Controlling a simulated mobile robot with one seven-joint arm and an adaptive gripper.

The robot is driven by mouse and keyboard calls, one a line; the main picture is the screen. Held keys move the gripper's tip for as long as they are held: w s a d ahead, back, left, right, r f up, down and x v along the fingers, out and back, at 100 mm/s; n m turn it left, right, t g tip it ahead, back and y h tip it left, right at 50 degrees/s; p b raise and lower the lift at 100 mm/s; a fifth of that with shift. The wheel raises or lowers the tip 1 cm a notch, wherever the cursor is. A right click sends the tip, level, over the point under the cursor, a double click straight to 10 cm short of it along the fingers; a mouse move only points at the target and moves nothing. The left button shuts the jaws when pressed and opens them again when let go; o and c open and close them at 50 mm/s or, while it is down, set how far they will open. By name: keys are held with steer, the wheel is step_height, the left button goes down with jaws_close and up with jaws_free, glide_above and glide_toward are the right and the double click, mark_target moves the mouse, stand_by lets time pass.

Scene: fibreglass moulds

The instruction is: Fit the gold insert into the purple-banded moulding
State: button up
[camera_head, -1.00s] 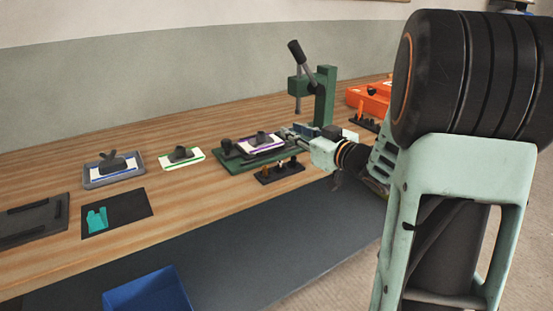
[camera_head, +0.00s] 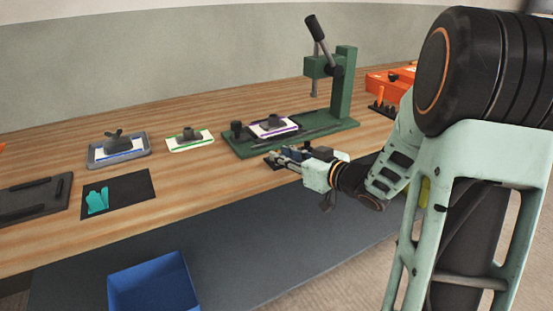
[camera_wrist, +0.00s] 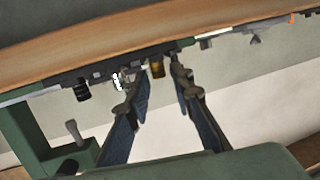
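The purple-banded moulding (camera_head: 272,131), a white plate with a purple edge and a dark grey fitting on top, lies on the green base of the lever press. The gold insert (camera_wrist: 157,69) shows in the wrist view, between and just past the fingertips of my gripper (camera_wrist: 160,78). My gripper is open, its fingers on either side of the insert with gaps visible. In the head view my gripper (camera_head: 278,156) is low in front of the press base and hides most of the insert rack. Whether a finger touches the insert cannot be told.
A black insert (camera_wrist: 82,90) and a silver-white one (camera_wrist: 117,80) stand beside the gold one. The green press (camera_head: 342,85) rises behind. Green-banded (camera_head: 190,142) and blue-banded (camera_head: 117,153) mouldings lie left. A blue bin (camera_head: 152,285) is below the bench edge.

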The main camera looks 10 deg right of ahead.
mark_target(277, 151)
steer(key=x, duration=0.3)
steer(key=shift+w, duration=0.15)
steer(key=shift+c, duration=0.3)
jaws_close()
